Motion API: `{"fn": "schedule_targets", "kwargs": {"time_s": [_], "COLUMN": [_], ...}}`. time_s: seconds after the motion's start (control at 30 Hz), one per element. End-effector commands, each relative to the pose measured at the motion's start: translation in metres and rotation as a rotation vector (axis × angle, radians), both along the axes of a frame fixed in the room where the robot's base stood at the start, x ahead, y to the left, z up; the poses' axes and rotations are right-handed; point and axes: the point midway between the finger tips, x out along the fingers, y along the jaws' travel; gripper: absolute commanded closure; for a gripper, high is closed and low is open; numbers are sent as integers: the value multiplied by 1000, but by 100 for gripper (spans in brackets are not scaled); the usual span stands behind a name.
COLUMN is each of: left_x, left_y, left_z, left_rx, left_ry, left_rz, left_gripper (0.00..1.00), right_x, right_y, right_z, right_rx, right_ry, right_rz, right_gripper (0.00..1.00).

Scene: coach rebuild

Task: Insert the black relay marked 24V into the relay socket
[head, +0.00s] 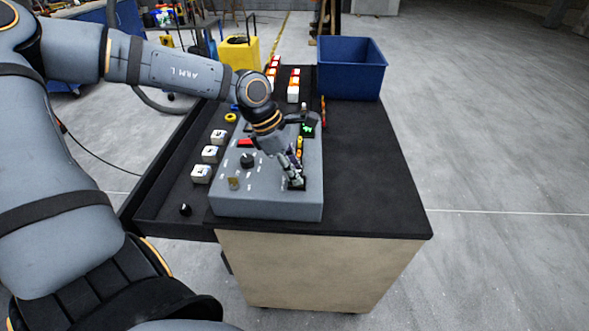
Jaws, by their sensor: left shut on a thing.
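My left gripper (295,174) points down at the near right part of a grey sloped panel box (262,206). It is shut on a small dark thing, most likely the black relay, which the fingers largely hide. Right under the fingertips is a black square patch (297,187) on the panel, which looks like the relay socket. I cannot tell whether the relay is in the socket or just above it. The 24V marking is not readable. My right gripper is not in view.
The panel carries a black knob (248,160) and a red part (246,143). White blocks (201,173) and a small black knob (185,209) lie in the left tray. A blue bin (351,69) stands at the back right. The black bench top (368,178) is clear on the right.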

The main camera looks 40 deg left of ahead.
Motion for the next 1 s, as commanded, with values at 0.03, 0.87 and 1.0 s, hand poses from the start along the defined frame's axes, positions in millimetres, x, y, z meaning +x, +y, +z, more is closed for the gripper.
{"fn": "schedule_targets", "kwargs": {"time_s": [0.03, 0.87, 1.0], "left_x": [0, 0, 1], "left_y": [0, 0, 1], "left_z": [-1, -2, 15], "left_rx": [0, 0, 3], "left_ry": [0, 0, -5], "left_rz": [0, 0, 0], "left_gripper": [100, 48, 48], "right_x": [0, -1, 0], "right_y": [0, -1, -1], "right_z": [-2, -3, -3], "right_rx": [0, -1, -1], "right_ry": [0, 1, 1], "right_rz": [0, 0, 0], "right_gripper": [66, 66, 66]}}
